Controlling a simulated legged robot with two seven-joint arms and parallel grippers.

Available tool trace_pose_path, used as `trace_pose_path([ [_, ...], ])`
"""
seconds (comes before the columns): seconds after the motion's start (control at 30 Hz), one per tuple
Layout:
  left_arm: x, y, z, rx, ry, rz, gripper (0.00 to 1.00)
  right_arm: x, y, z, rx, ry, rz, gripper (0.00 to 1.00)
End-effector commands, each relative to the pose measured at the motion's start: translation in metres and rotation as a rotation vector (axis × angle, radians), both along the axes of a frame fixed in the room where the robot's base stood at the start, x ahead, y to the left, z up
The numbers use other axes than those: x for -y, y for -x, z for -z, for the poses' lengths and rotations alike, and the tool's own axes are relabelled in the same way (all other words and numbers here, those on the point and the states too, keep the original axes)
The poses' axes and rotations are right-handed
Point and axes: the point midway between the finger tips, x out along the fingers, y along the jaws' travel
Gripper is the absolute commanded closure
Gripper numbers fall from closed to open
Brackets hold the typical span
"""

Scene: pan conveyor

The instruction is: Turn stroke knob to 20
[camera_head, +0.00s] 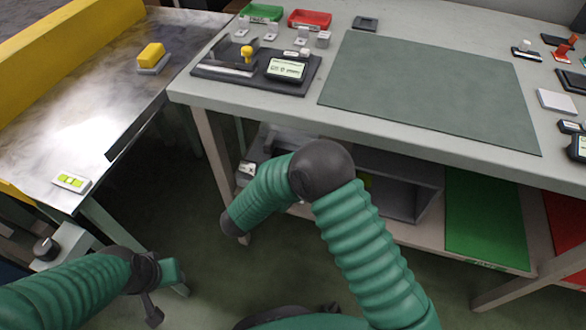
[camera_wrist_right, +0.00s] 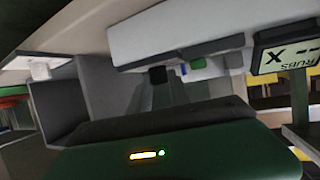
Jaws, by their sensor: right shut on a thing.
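In the right wrist view, a pale control box (camera_wrist_right: 190,35) hangs at the top, with a small black knob (camera_wrist_right: 157,75) on its underside as pictured. My right gripper (camera_wrist_right: 160,88) is at this knob and shut on it; the exact contact is dark and partly hidden by the green gripper housing. I cannot read any scale at the knob. In the head view, my right gripper is hidden behind its own arm below the bench. My left gripper (camera_head: 152,302) hangs low at the left, clear of the tables, and its jaws are not clear.
A display (camera_wrist_right: 285,58), upside down, sits beside the knob, with a green button (camera_wrist_right: 198,63) between. Another black knob (camera_head: 46,248) is at the conveyor's (camera_head: 60,120) front left. The bench (camera_head: 400,140) and its shelf box (camera_head: 405,190) are close to my right arm.

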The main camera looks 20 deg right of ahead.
Motion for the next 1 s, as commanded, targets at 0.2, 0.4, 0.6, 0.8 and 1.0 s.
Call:
trace_pose_path([
  [0.2,0.000,0.000,-0.027,0.000,0.000,0.000,0.64,-0.004,-0.003,-0.003,0.000,-0.003,0.202,1.00],
  [0.4,0.000,0.000,-0.029,0.000,0.000,0.000,0.64,-0.004,-0.005,0.001,-0.001,-0.003,0.373,1.00],
  [0.6,0.000,0.000,-0.025,0.000,0.000,0.000,0.64,-0.005,-0.007,0.003,0.001,-0.004,0.500,1.00],
  [0.8,0.000,0.000,-0.022,0.000,0.000,0.000,0.64,-0.004,-0.008,0.002,0.000,-0.003,0.579,1.00],
  [1.0,0.000,0.000,-0.021,0.000,0.000,0.000,0.64,-0.004,-0.009,0.001,0.001,-0.003,0.611,1.00],
])
